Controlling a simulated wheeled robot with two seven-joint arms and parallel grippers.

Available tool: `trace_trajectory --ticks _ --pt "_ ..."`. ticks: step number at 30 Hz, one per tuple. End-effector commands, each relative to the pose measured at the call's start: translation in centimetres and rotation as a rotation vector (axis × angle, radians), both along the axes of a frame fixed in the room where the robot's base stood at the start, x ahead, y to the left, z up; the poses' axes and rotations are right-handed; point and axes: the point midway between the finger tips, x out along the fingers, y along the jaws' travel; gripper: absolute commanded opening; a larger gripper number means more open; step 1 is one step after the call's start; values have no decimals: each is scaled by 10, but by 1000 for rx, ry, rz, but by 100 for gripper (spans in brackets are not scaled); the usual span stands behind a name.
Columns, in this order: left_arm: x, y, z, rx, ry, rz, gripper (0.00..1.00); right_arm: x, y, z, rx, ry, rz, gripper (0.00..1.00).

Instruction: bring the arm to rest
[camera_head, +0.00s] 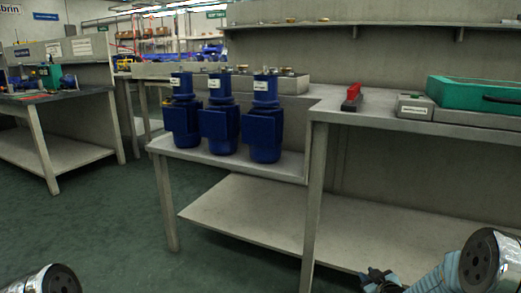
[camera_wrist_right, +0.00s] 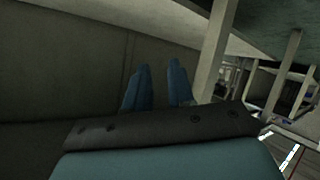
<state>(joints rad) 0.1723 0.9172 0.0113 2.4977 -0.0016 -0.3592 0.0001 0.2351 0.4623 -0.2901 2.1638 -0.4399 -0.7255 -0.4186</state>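My right gripper (camera_head: 378,280) shows at the bottom of the head view, in front of the bench's lower shelf and low beside the bench. In the right wrist view its two blue fingers (camera_wrist_right: 158,78) stand apart with nothing between them. My right arm comes in from the lower right corner. Of my left arm, only a rounded link (camera_head: 48,281) shows at the bottom left corner; the left gripper is outside the picture.
Three blue pumps (camera_head: 220,122) stand on the lowered bench section (camera_head: 230,160). A red and black object (camera_head: 352,98), a grey box (camera_head: 414,106) and a green tray (camera_head: 470,92) are on the bench to the right. Green floor (camera_head: 100,225) at the left is clear.

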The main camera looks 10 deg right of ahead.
Motion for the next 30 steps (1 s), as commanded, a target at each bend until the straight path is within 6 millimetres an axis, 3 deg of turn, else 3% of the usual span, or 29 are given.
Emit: trace_trajectory --ticks 1,6,9,12,16,19,21,30 --pt "0 0 0 0 0 0 100 -11 30 -36 89 91 0 23" --pt "0 0 0 0 0 0 100 -71 124 -134 363 412 -49 23" --pt "0 0 0 0 0 0 100 -116 171 -172 484 594 -89 23" --pt "0 0 0 0 0 0 100 -162 209 -197 571 757 -133 23" --pt "0 0 0 0 0 0 100 -220 250 -217 653 952 -193 23" --pt "0 0 0 0 0 0 100 -267 276 -224 698 1101 -243 23" --pt "-1 -1 38 0 2 -2 100 -260 273 -185 695 1079 -240 23" --pt "-4 -5 130 -3 6 -13 100 -261 276 -93 689 1084 -229 23"
